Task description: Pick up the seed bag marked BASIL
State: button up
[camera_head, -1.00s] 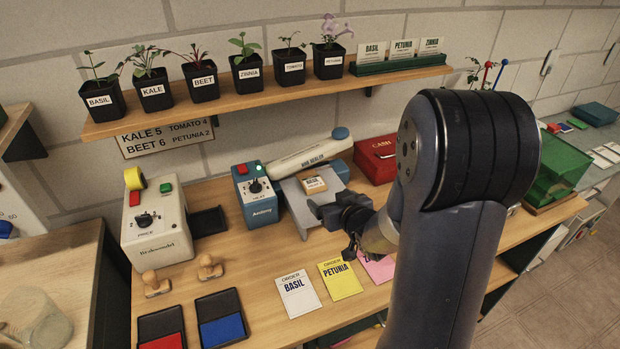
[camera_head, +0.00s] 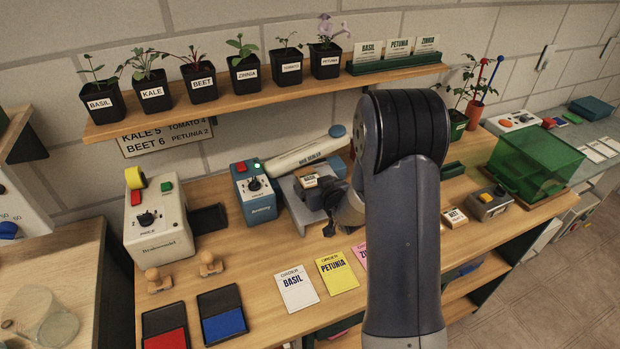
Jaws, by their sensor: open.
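A small brown seed bag with a white label (camera_head: 309,181) lies on the grey tray of the bag sealer (camera_head: 298,216). Its label is small but appears to read BASIL. My gripper (camera_head: 327,207) is open and empty, just right of and in front of the bag. Its jaws look to be beside the bag; contact cannot be told. My arm hides part of the gripper and the sealer's right side. Another small bag, marked BEET (camera_head: 455,217), lies farther right on the bench.
Blue heat box (camera_head: 254,195) stands left of the sealer, whose white bar (camera_head: 305,152) runs behind the bag. Order cards BASIL (camera_head: 296,289) and PETUNIA (camera_head: 338,277) lie in front. A plant shelf (camera_head: 270,92) hangs above. A green clear box (camera_head: 535,165) stands right.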

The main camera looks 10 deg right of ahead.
jog(key=c, duration=1.1)
jog(key=shift+c, duration=0.2)
jog(key=shift+w+a+r, duration=0.1)
jog(key=shift+a, duration=0.05)
